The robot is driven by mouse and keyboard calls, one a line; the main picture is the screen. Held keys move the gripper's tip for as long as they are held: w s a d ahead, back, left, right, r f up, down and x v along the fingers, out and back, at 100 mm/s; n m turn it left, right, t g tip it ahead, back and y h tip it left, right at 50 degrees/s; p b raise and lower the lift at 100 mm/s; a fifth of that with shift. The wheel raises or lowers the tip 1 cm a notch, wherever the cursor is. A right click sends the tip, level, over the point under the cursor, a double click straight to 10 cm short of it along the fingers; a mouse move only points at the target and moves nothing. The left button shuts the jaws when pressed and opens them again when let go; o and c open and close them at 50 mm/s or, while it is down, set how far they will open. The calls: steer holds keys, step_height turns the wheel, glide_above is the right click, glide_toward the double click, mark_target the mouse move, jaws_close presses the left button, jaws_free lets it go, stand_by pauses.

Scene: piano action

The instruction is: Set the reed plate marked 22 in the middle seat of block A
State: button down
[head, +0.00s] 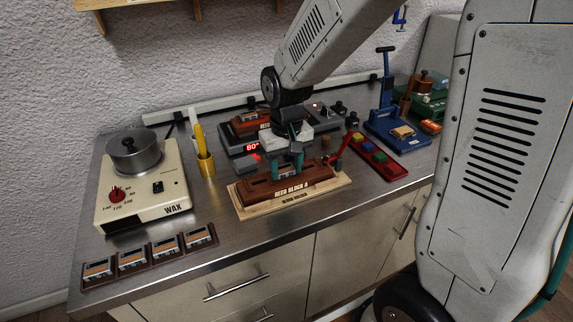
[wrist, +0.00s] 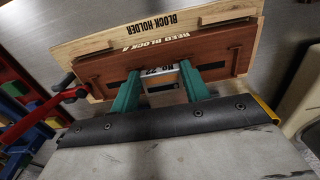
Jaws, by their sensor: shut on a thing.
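Reed block A (head: 312,183), a reddish-brown wooden block, sits in the pale block holder (head: 245,211) at the middle of the bench. My gripper (head: 287,168) is over the middle of block A, its teal fingers pointing down. In the wrist view my gripper (wrist: 160,84) is shut on a small silvery reed plate (wrist: 160,73) with a dark marking, partly hidden between the fingers. Block A (wrist: 100,75) lies right under the plate, with dark slots to either side. I cannot tell whether the plate touches the seat.
A rack (head: 160,260) with several plates lies front left. The wax pot (head: 137,155) and a yellow cup (head: 206,163) stand left. A second brown block (head: 245,123) sits behind on a heater. A red-handled clamp (head: 340,160) stands right of block A, beside a red tray (head: 393,172).

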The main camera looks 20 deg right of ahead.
steer(key=shift+f, duration=0.1)
steer(key=c, duration=0.6)
jaws_free()
steer(key=shift+c, duration=0.2)
step_height(320, 180, up, 8)
steer(key=shift+f, duration=0.15)
steer(key=s+d+r, duration=0.1)
steer(key=s+r, duration=0.2)
steer(key=s, duration=0.8)
steer(key=s+d+r+t, duration=0.1)
steer(key=s+d+r, duration=0.1)
steer(key=s, duration=0.9)
steer(key=shift+r, duration=0.9)
